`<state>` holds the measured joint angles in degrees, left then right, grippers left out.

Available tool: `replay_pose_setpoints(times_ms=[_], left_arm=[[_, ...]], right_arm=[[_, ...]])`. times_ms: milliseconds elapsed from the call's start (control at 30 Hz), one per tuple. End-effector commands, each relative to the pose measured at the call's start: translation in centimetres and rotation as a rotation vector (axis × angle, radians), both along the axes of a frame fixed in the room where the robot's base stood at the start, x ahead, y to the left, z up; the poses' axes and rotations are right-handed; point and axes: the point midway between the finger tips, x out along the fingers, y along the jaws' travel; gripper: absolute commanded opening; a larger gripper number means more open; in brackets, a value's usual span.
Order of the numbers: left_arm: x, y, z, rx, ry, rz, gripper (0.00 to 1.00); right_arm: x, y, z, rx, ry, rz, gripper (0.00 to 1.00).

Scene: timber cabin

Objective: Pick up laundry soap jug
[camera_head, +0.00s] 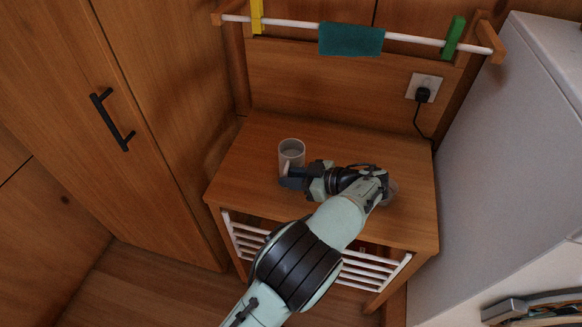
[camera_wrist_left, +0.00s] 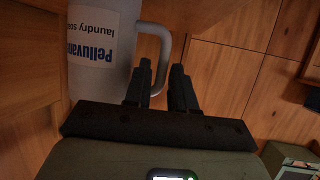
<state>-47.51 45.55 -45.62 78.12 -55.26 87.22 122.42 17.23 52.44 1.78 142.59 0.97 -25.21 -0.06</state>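The laundry soap jug (camera_head: 291,150) is a pale, upright container on the wooden table. In the left wrist view the jug (camera_wrist_left: 98,62) appears upside down, with a white label reading "laundry soap", and its grey loop handle (camera_wrist_left: 166,45) stands out to the right. My left gripper (camera_head: 290,180) is at the near side of the jug, low by its handle. In the left wrist view the left gripper's fingers (camera_wrist_left: 162,85) are apart, with the lower part of the handle between them. A gap shows on the right finger's side. My right gripper is not in view.
The wooden table (camera_head: 250,150) has free room left and behind the jug. A rail with a teal cloth (camera_head: 351,39) and pegs hangs above. An outlet with a black plug (camera_head: 423,94) is on the back wall. A white appliance (camera_head: 510,140) stands to the right.

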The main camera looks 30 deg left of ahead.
Motion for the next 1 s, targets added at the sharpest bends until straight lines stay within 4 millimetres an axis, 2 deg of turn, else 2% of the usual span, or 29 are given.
replay_pose_setpoints(times_ms=[200,533,600,1000], left_arm=[[-0.4,3.0,-1.6,0.001,0.001,0.003,0.25],[-0.4,3.6,-1.8,0.000,0.000,0.001,0.25],[-0.4,3.6,-1.8,0.000,0.000,0.001,0.02],[-0.4,3.6,-1.7,0.001,-0.001,0.000,0.00]], right_arm=[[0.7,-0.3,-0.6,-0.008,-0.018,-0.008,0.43],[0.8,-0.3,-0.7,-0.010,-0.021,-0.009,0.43],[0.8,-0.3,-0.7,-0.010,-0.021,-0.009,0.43],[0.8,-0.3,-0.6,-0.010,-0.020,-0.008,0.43]])
